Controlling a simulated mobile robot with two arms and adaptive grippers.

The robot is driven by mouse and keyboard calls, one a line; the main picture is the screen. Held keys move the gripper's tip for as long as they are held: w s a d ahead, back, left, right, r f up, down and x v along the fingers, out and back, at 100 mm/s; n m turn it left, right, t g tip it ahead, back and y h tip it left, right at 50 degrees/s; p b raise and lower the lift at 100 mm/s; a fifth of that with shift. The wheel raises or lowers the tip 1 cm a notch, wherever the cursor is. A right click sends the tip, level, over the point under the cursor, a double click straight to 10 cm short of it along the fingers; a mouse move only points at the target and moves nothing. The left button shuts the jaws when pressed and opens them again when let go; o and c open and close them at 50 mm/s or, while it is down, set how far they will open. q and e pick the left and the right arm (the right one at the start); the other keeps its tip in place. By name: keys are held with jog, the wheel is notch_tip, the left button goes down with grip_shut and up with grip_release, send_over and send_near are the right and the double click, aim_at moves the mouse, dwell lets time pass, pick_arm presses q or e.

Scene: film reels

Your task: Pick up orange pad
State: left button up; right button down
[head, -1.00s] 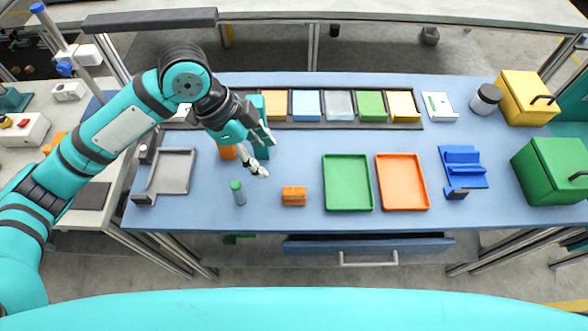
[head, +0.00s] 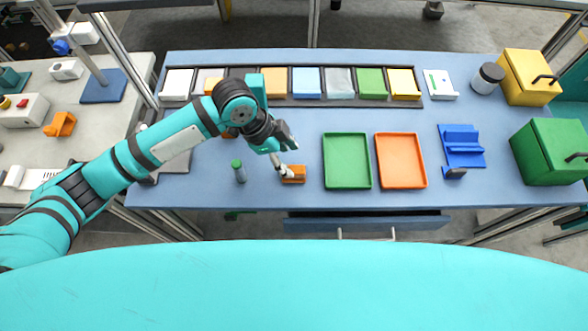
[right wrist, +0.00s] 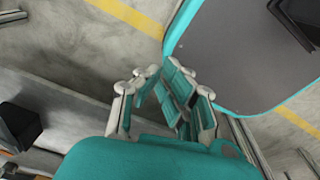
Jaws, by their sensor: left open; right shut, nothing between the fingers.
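The orange pad (head: 297,174) is a small orange block lying on the blue worktop, left of the green tray, in the head view. My left gripper (head: 287,173) is open, its fingertips pointing down at the left part of the pad and hiding some of it. I cannot tell whether the fingers touch it. My right gripper (right wrist: 165,88) shows in the right wrist view only, shut and empty above the grey floor.
A green tray (head: 347,187) and an orange tray (head: 401,185) lie right of the pad. A green-capped bottle (head: 239,171) stands to its left. A row of coloured bins (head: 306,83) lines the back. A blue holder (head: 461,147) sits at right.

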aim_at(293, 169)
pick_arm(q)
jog(key=x, duration=0.2)
jog(key=p+x, duration=0.1)
jog(key=shift+s+f, duration=0.35)
jog(key=shift+f, duration=0.05)
jog(key=shift+d+f, duration=0.2)
jog(key=shift+f, duration=0.15)
grip_shut()
pick_arm(e)
jog(key=shift+s+d+r, duration=0.15)
jog(key=shift+s+r, duration=0.4)
jog(key=shift+s, duration=0.05)
